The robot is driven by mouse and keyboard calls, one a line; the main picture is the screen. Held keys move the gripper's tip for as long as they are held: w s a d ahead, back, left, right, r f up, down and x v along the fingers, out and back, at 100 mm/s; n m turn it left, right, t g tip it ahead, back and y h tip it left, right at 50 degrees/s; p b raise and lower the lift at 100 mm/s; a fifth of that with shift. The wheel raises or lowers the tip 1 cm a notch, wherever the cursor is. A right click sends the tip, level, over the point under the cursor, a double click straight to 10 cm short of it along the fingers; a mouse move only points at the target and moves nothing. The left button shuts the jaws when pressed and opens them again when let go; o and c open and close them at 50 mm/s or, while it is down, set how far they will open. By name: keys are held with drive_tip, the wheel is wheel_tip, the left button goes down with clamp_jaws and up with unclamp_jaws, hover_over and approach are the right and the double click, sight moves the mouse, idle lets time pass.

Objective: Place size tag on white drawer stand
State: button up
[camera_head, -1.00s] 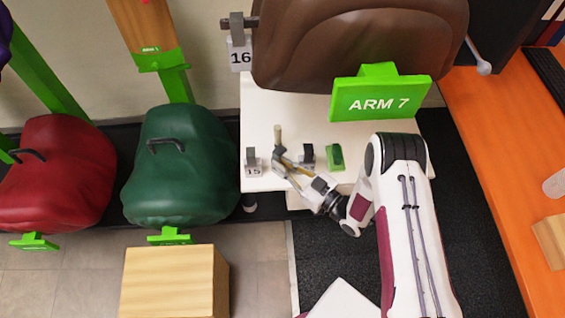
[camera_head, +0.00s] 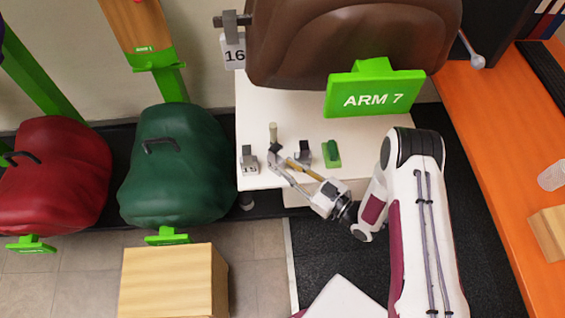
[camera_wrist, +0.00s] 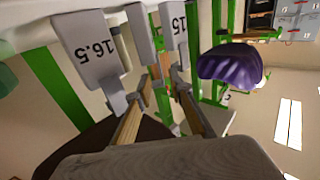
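The white drawer stand (camera_head: 262,105) stands under the brown saddle in the head view. A grey size tag marked 15 (camera_head: 249,163) is on its front left; it also shows in the wrist view (camera_wrist: 180,27). In the wrist view a tag reads 16.5 (camera_wrist: 92,55), close beside the left finger. A tag marked 16 (camera_head: 233,52) hangs from a bar by the saddle. My gripper (camera_head: 281,159) is low over the stand's front, between the two tags there. Its fingers (camera_wrist: 162,88) are apart, with nothing clearly held.
A green block (camera_head: 332,153) and an olive peg (camera_head: 273,133) stand close to my gripper. The brown saddle (camera_head: 345,40) and the green ARM 7 sign (camera_head: 372,94) overhang the stand. A green saddle (camera_head: 178,165) is at left, an orange bench (camera_head: 490,150) at right.

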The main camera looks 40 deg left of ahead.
drive_tip(key=d, duration=0.7)
drive_tip(key=shift+d, duration=0.3)
idle(0.7)
